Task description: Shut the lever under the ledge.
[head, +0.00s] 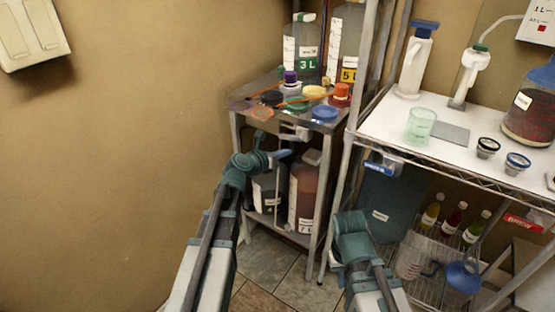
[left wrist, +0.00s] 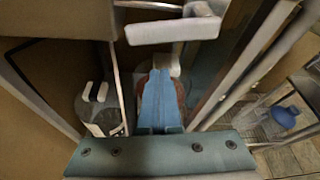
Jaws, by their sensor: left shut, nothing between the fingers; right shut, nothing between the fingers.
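The lever is a pale grey bar (head: 295,132) under the front edge of the ledge (head: 243,117) of the small metal stand. In the left wrist view the lever (left wrist: 175,30) crosses the top of the picture, close under the ledge (left wrist: 135,13). My left gripper (head: 284,154) is shut and empty, just below the lever in the head view. Its blue fingers (left wrist: 158,95) point toward the lever in the left wrist view, with no clear contact. My right gripper (head: 352,224) is shut and low, in front of the white shelf; its fingertips are hard to make out.
Coloured lids (head: 325,113) and large bottles (head: 300,50) stand on the ledge. A reddish-brown jug (head: 305,190) and a dark jug (head: 264,190) stand below. The white shelf (head: 385,125) with glassware is at right.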

